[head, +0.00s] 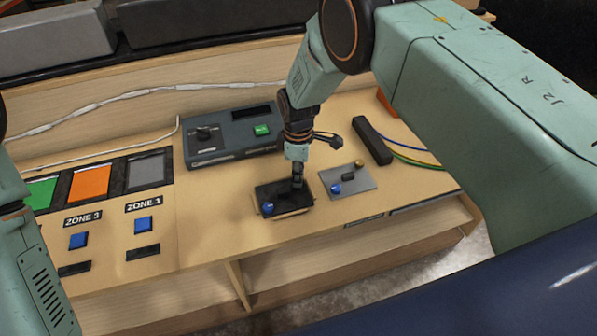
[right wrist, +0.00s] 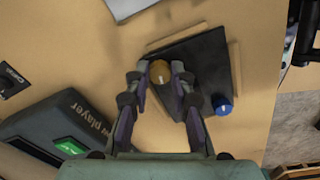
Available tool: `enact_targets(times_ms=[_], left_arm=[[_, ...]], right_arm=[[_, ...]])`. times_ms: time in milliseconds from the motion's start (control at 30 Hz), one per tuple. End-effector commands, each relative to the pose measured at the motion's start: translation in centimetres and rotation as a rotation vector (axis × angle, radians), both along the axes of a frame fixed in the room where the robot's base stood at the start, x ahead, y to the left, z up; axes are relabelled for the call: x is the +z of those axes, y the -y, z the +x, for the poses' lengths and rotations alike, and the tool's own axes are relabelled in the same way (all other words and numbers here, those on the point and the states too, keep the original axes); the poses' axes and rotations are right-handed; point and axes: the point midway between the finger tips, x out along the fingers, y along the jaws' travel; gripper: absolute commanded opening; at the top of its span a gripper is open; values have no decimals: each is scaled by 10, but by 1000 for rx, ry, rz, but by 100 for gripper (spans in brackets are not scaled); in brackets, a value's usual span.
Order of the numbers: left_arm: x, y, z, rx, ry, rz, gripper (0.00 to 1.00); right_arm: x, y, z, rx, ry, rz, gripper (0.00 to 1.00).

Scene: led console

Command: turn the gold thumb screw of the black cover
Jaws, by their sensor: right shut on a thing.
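The black cover (head: 283,211) lies on the bench top, with light wooden strips along its edges. It also shows in the right wrist view (right wrist: 207,60). The gold thumb screw (right wrist: 160,68), with a pale line on its top, sits near one end of the cover, between the fingertips of my right gripper (right wrist: 159,76). The gripper is shut on it from above. In the head view my right gripper (head: 297,182) hides the screw. A blue screw (head: 268,208) is at the cover's other end, also in the right wrist view (right wrist: 222,105). My left gripper is out of view.
A grey plate (head: 362,181) with blue and gold screws lies right of the cover. A dark player box (head: 222,151) with a green button stands behind. A black bar (head: 373,141) with cables is at right. Blue zone buttons (head: 142,225) are at left. The bench's front edge is close.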

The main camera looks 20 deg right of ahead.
Motion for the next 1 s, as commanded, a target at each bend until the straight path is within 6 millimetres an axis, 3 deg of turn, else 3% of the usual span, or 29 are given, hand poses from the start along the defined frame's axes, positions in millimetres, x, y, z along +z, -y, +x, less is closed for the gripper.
enact_targets(times_ms=[400, 933, 967, 1000], left_arm=[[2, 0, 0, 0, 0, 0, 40], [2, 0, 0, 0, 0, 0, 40], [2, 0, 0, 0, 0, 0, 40], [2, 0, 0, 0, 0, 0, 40]], right_arm=[[-5, -1, -5, 169, -13, 1, 0], [-5, -1, -6, 188, -13, 1, 0], [-5, -1, -6, 188, -13, 1, 25], [-6, -1, -6, 188, -15, 0, 28]])
